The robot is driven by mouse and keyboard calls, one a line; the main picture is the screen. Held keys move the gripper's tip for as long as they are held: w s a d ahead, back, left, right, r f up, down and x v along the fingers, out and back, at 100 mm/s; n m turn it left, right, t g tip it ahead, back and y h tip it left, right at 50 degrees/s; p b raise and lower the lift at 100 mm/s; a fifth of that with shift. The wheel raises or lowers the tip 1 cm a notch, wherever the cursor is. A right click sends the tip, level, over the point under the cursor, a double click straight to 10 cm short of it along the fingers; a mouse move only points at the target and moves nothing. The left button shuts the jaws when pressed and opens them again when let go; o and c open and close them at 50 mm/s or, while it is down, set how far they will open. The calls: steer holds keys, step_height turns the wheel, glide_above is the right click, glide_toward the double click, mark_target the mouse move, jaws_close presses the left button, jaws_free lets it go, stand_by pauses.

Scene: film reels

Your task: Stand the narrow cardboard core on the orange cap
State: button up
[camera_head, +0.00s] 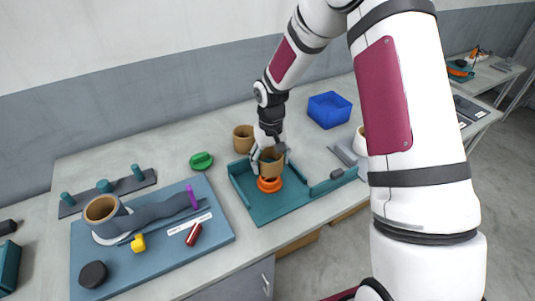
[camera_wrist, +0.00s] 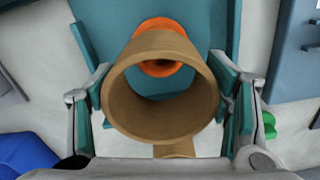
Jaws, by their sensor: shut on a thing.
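My gripper (camera_head: 270,156) is shut on a brown cardboard core (camera_head: 271,166), with a finger on each side of it. The wrist view looks into the open mouth of this core (camera_wrist: 118,100) between the fingers (camera_wrist: 163,95). The orange cap (camera_head: 269,185) stands in the teal tray, directly below the core in the head view. In the wrist view the cap (camera_wrist: 160,22) shows past the core's upper rim and also through its bore. The core looks roughly upright; I cannot tell whether it touches the cap.
The teal tray (camera_head: 262,214) has low walls. Another cardboard core (camera_head: 243,132) stands behind it, near a green object (camera_head: 201,161). At left, a blue mat (camera_head: 150,272) holds a third core (camera_head: 102,208) and small items. A blue bin (camera_head: 329,109) stands behind right.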

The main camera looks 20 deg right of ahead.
mark_target(271, 151)
steer(key=shift+f+b, duration=0.7)
steer(key=shift+f, duration=2)
steer(key=shift+s, duration=0.2)
steer(key=shift+f, duration=0.6)
steer(key=o, duration=0.7)
steer(key=shift+o, duration=0.2)
steer(key=shift+r, duration=0.15)
steer(key=shift+r+p, duration=1.35)
steer(key=shift+r, duration=4.1)
